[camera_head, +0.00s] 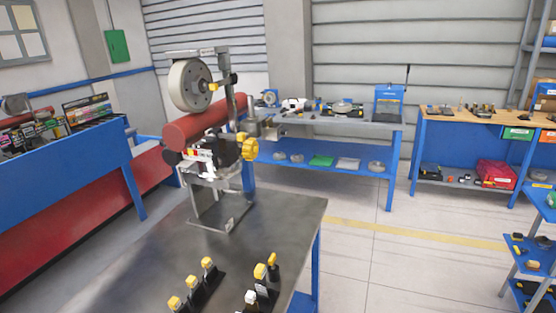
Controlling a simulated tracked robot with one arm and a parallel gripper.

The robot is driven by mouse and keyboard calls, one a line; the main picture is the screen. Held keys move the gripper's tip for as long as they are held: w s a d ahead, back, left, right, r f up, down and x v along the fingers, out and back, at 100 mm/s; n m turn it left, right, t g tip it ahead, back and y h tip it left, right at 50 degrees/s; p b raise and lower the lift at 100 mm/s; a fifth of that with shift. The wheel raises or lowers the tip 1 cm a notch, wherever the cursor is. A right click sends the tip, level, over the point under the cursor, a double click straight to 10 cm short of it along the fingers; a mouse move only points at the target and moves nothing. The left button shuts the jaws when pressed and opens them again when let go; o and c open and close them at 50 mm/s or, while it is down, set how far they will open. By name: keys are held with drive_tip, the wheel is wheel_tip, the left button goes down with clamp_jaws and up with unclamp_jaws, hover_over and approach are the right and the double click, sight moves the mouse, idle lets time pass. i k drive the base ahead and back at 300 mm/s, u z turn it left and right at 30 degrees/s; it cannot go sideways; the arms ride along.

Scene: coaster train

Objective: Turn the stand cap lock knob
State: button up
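A metal stand (222,207) stands upright on the dark-topped table, left of the picture's centre. It carries a grey wheel (188,85) at the top and a red cylinder (198,127) below it. A yellow lobed knob (249,148) sits on the right side of the stand, below the red cylinder. A smaller yellow piece (213,87) shows beside the wheel. I cannot tell from the picture which of these is the cap lock knob. My gripper is not in view.
The table (285,218) holds several yellow-topped pieces (207,263) near the front. A blue workbench (385,124) with tools stands behind, a wooden-topped bench (450,116) at the back right, a blue rack (530,240) at the far right. The floor right of the table is clear.

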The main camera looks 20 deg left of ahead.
sight(217, 162)
drive_tip(key=z, duration=1.55)
drive_tip(key=i, duration=2.1)
drive_tip(key=u, duration=3.65)
drive_tip(key=i, duration=0.75)
drive_tip(key=u, duration=0.15)
